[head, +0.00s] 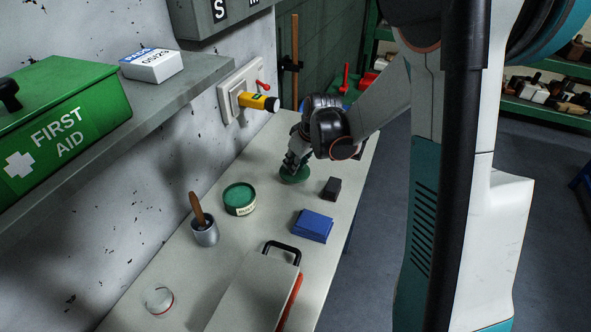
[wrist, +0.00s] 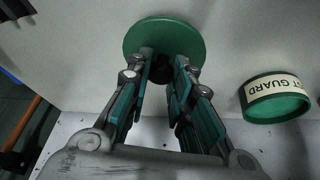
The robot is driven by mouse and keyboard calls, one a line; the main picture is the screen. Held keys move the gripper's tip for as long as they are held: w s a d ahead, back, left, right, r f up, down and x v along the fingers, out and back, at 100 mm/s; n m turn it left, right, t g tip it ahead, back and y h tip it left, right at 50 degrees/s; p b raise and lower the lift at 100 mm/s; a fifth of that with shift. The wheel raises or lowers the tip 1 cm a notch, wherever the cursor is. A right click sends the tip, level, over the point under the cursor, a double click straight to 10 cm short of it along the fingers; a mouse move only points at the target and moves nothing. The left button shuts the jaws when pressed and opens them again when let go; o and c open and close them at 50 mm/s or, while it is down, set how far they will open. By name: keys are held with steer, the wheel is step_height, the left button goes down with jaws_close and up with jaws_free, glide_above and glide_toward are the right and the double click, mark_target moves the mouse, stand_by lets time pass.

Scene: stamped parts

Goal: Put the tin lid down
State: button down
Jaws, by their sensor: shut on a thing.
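The tin lid (head: 295,175) is a round green disc at the far part of the bench, under my gripper (head: 291,163). In the wrist view the lid (wrist: 163,40) lies beyond the fingertips of my gripper (wrist: 161,68). The fingers are shut on a small dark knob in the middle of the lid. I cannot tell whether the lid touches the bench or hangs just above it. The green tin (head: 240,200) stands nearer on the bench, apart from the lid; it also shows at the right of the wrist view (wrist: 275,98).
A dark block (head: 331,188) stands close to the right of the lid. A blue box (head: 312,226), a grey cup with a brown handle (head: 205,234), a case (head: 255,290) and a clear round dish (head: 158,300) occupy the nearer bench.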

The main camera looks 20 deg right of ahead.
steer(key=shift+f, duration=1.1)
steer(key=shift+f+b, duration=0.2)
steer(key=shift+b, duration=0.15)
steer(key=c, duration=1.4)
jaws_free()
steer(key=shift+c, duration=0.2)
steer(key=shift+r, duration=0.2)
steer(key=p+v, duration=0.4)
steer(key=v, duration=0.8)
